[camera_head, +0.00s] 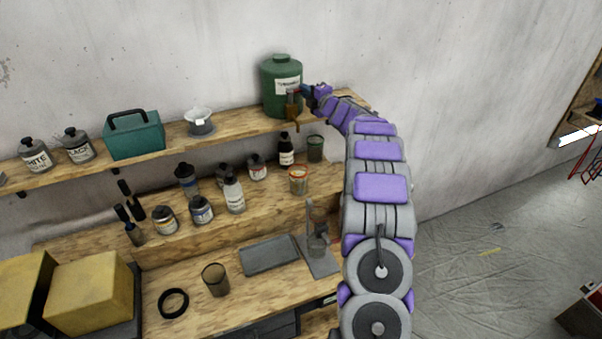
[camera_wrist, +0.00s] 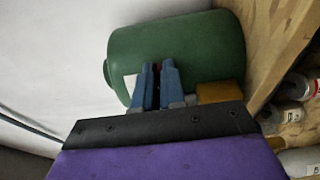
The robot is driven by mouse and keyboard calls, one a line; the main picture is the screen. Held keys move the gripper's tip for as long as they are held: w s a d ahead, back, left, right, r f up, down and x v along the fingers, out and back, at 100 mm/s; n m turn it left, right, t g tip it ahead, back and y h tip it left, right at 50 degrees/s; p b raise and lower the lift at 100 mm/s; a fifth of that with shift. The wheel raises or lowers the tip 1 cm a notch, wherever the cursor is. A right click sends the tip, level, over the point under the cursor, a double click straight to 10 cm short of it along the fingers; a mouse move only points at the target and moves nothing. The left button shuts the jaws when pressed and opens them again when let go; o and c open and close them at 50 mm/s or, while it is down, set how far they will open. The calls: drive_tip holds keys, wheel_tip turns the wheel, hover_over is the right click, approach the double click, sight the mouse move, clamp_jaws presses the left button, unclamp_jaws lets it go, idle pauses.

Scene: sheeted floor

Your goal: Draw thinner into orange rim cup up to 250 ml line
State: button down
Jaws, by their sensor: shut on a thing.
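The green drum (camera_head: 282,85) with a white label lies or stands on the upper shelf; it fills the top of the wrist view (camera_wrist: 190,45). A brass-coloured tap (camera_head: 292,112) sits low on its front; a brass part also shows in the wrist view (camera_wrist: 220,92). My gripper (camera_head: 304,91) is at the tap, its blue fingers (camera_wrist: 157,72) shut on a small red part, seemingly the tap handle, mostly hidden between them. The orange rim cup (camera_head: 298,184) stands upright on the middle shelf, below the tap. Its level and any flow are too small to tell.
A green-rimmed cup (camera_head: 316,147) and a dark bottle (camera_head: 286,152) stand behind the orange rim cup. Several bottles stand to its left. The lower bench holds a grey tray (camera_head: 269,256), a dark cup (camera_head: 215,280) and a black ring (camera_head: 173,303). Floor at right is mostly clear.

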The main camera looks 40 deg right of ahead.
drive_tip(key=shift+w+a+m+h+b, duration=0.15)
drive_tip(key=shift+a+m+h+b, duration=0.35)
drive_tip(key=shift+b, duration=1.3)
drive_tip(key=shift+a+f+h+b, duration=0.1)
drive_tip(key=shift+f+h+b, duration=0.15)
drive_tip(key=shift+b, duration=0.35)
drive_tip(key=shift+s+a+f+m+h+b, duration=0.1)
drive_tip(key=shift+s+m+h+b, duration=0.15)
drive_tip(key=shift+h+b, duration=0.6)
drive_tip(key=c, duration=1.1)
unclamp_jaws()
drive_tip(key=shift+a+r+y, duration=0.1)
drive_tip(key=shift+r+y, duration=0.2)
drive_tip(key=shift+c, duration=0.2)
drive_tip(key=shift+r, duration=0.15)
drive_tip(key=shift+s+d+f, duration=0.1)
drive_tip(key=shift+d+f, duration=0.1)
drive_tip(key=shift+d, duration=0.25)
